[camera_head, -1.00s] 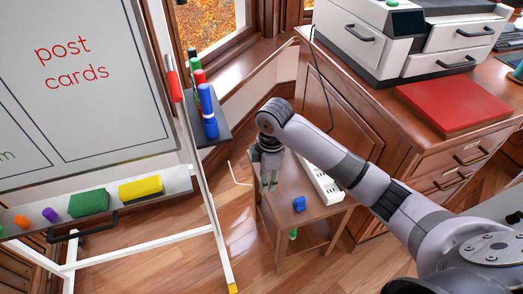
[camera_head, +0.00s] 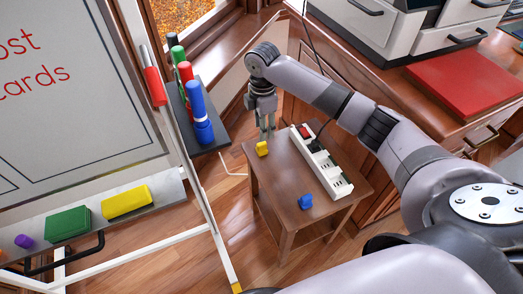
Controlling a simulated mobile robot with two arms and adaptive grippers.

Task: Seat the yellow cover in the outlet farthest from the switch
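A small yellow cover (camera_head: 262,148) lies on the far left part of the small wooden table (camera_head: 275,182). A white power strip (camera_head: 328,168) lies along the table's right side. Its red switch (camera_head: 305,132) is at the far end, with a black plug (camera_head: 317,146) beside it. Outlets towards the near end look uncovered. A blue cover (camera_head: 306,202) lies near the table's front edge. My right gripper (camera_head: 267,133) points down just above and behind the yellow cover, its fingers apart and empty; whether they touch it I cannot tell. My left gripper is not in view.
A whiteboard easel (camera_head: 205,195) with a marker shelf (camera_head: 212,140) stands left of the table. A wooden cabinet (camera_head: 440,110) with a red book (camera_head: 465,85) and a printer (camera_head: 385,30) stands close on the right. The tabletop's middle is clear.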

